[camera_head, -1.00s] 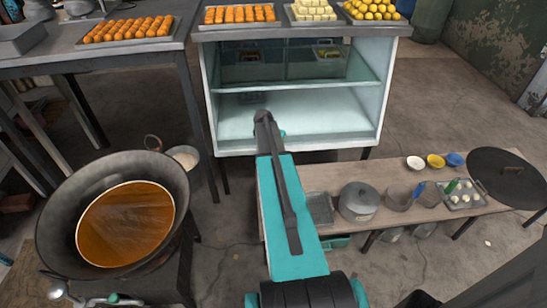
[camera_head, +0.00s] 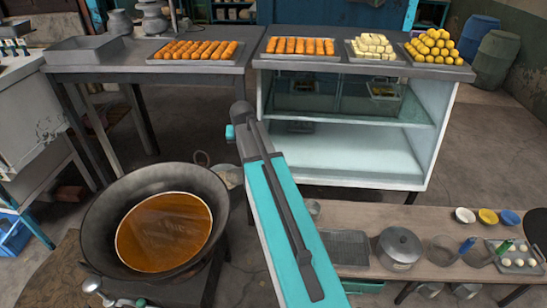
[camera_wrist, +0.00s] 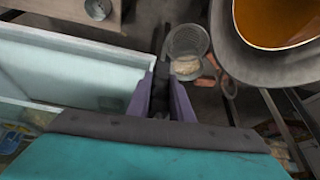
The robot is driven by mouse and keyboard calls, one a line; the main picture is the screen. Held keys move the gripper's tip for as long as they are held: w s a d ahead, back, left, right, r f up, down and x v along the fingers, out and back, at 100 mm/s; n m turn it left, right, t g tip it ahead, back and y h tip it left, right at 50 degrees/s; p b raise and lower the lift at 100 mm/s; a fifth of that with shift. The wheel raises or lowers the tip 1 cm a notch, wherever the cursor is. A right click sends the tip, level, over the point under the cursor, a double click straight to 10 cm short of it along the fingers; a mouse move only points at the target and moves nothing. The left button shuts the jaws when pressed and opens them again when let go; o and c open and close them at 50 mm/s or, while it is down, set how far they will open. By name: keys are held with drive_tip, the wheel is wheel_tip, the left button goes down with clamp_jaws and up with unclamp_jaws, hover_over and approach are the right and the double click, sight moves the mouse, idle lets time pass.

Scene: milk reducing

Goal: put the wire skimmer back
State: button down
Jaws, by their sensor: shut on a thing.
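My gripper (camera_wrist: 164,92) shows in the wrist view, its two purple fingers shut on a dark slender thing (camera_wrist: 161,72). This looks like part of the wire skimmer's handle, but the skimmer's full shape is not clear. A round grey metal vessel or mesh (camera_wrist: 188,40) with pale matter at its lower side lies beyond the fingers; I cannot tell whether the skimmer's head is part of it. In the head view my arm hides the gripper and what it holds.
A wok of brown oil (camera_head: 165,235) stands left of my arm; it is also at upper right in the wrist view (camera_wrist: 275,22). A glass-sided counter (camera_head: 345,150) bears trays of sweets. A low bench (camera_head: 345,215) at right holds a lidded pot (camera_head: 398,248) and bowls.

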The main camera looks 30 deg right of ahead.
drive_tip(key=s+a+r+n+y, duration=0.1)
drive_tip(key=a+r, duration=0.3)
drive_tip(key=a, duration=0.4)
drive_tip(key=s+a+r+n+y, duration=0.1)
drive_tip(key=a+r+n, duration=0.2)
drive_tip(key=a+r, duration=0.2)
drive_tip(key=s+a+r+n, duration=0.1)
drive_tip(key=a+r, duration=0.4)
drive_tip(key=a, duration=0.7)
drive_tip(key=shift+s+r+n+t+y, duration=0.15)
drive_tip(key=shift+s+n+t+y, duration=0.25)
drive_tip(key=shift+n, duration=0.4)
